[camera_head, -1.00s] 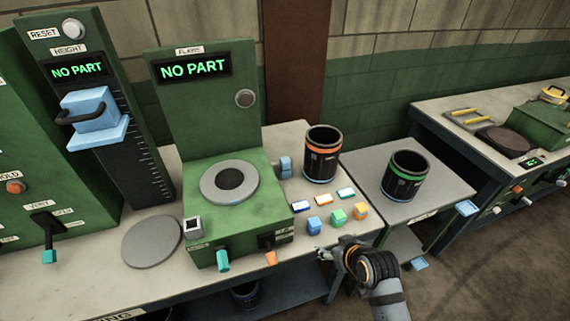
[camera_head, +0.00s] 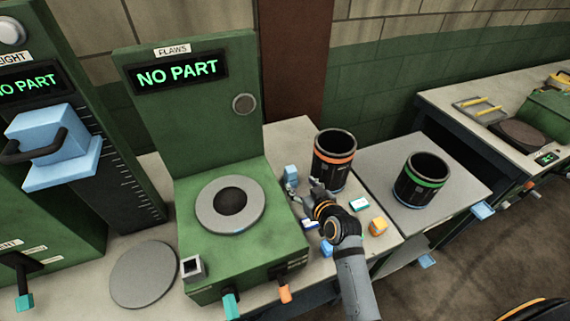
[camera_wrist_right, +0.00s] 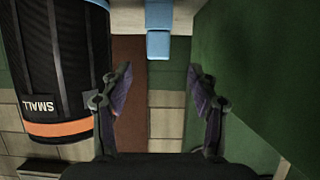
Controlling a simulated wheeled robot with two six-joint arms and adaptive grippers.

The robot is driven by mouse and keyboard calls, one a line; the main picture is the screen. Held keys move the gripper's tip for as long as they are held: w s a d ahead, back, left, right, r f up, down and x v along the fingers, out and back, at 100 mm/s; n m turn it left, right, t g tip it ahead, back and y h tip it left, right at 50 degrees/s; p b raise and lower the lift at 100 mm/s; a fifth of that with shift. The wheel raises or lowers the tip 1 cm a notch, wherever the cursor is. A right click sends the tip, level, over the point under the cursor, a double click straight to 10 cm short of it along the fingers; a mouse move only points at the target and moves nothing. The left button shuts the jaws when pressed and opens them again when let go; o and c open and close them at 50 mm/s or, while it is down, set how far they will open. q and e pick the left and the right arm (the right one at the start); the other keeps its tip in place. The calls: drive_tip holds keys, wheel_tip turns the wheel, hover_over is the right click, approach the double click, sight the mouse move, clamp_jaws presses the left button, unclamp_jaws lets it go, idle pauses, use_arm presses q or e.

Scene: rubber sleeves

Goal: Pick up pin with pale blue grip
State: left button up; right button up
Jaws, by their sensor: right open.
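The pin with the pale blue grip (camera_head: 291,173) stands on the table between the green FLAWS machine and the orange-banded bin. In the right wrist view its pale blue grip (camera_wrist_right: 158,44) is at top centre, ahead of and between the fingertips. My right gripper (camera_head: 303,189) is open and empty, just in front of the grip and apart from it in the right wrist view (camera_wrist_right: 158,82). The pin's shaft is not visible. My left gripper is not in view.
The orange-banded bin (camera_head: 334,172), marked SMALL, stands close to the right gripper. The FLAWS machine (camera_head: 185,230) is on the other side. A green-banded bin (camera_head: 424,185) stands farther right. A blue block (camera_head: 327,248) and orange block (camera_head: 378,227) lie by my arm.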

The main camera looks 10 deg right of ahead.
sight(293, 175)
drive_tip(key=p+x, duration=0.1)
drive_tip(key=x, duration=0.3)
drive_tip(key=shift+w+f, duration=0.1)
drive_tip(key=shift+w, duration=0.3)
drive_tip(key=shift+w+a+f, duration=0.1)
drive_tip(key=shift+w+f, duration=0.05)
drive_tip(key=shift+w, duration=0.5)
drive_tip(key=p+x, duration=0.1)
drive_tip(key=x, duration=0.2)
drive_tip(key=shift+w+f, duration=0.2)
drive_tip(key=shift+w, duration=0.05)
drive_tip(key=shift+w+f, duration=0.2)
drive_tip(key=shift+w, duration=0.15)
drive_tip(key=shift+s+r, duration=0.1)
drive_tip(key=shift+s, duration=0.05)
drive_tip(key=c, duration=1.3)
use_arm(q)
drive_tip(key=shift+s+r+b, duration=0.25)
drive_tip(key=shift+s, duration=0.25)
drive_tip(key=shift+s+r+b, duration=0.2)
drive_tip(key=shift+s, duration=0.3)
use_arm(e)
drive_tip(key=shift+o, duration=0.2)
wheel_tip(293, 175, up, 10)
